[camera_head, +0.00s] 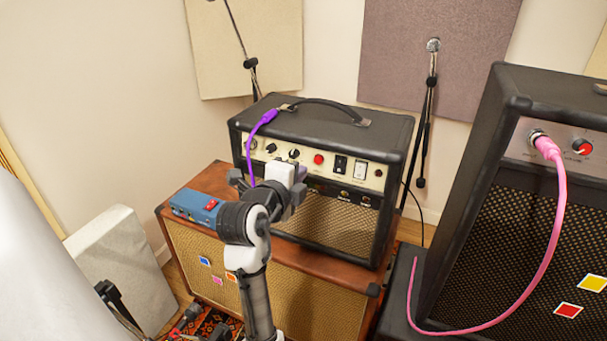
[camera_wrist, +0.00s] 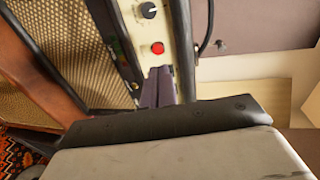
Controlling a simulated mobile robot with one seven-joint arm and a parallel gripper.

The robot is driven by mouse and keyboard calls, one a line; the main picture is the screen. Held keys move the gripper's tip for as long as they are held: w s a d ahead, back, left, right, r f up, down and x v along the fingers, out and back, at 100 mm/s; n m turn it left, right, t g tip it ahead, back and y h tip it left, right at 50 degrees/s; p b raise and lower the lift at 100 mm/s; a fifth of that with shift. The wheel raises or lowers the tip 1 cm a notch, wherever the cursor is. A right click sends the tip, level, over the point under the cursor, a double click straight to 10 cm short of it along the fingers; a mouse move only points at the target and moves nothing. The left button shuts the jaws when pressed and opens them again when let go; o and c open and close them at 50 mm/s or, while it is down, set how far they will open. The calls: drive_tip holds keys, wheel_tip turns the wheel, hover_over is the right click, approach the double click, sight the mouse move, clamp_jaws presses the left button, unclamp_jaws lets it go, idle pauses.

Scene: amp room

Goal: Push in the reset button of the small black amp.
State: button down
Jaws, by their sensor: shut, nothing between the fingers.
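The small black amp (camera_head: 330,125) stands on a brown wooden cabinet, its cream control panel (camera_head: 336,166) facing me. The panel has a red round button or lamp (camera_head: 319,159), two rocker switches (camera_head: 350,168) and a small dark round piece (camera_head: 378,173) at its right end. I cannot tell which is the reset button. My gripper (camera_head: 302,173) is shut and empty in front of the panel, below and left of the red piece. In the wrist view the shut fingers (camera_wrist: 158,86) lie just below the red piece (camera_wrist: 157,47) and hide the panel beyond. Contact cannot be told.
A purple cable (camera_head: 250,145) plugs into the amp's left side and hangs near my arm. A blue pedal box (camera_head: 195,207) sits on the cabinet (camera_head: 300,290) at left. A larger black amp (camera_head: 520,220) with a pink cable (camera_head: 560,200) stands at right. A microphone stand (camera_head: 428,110) is behind.

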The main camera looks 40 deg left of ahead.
drive_tip(key=b+v, duration=0.1)
drive_tip(key=v, duration=0.5)
drive_tip(key=shift+f, duration=0.15)
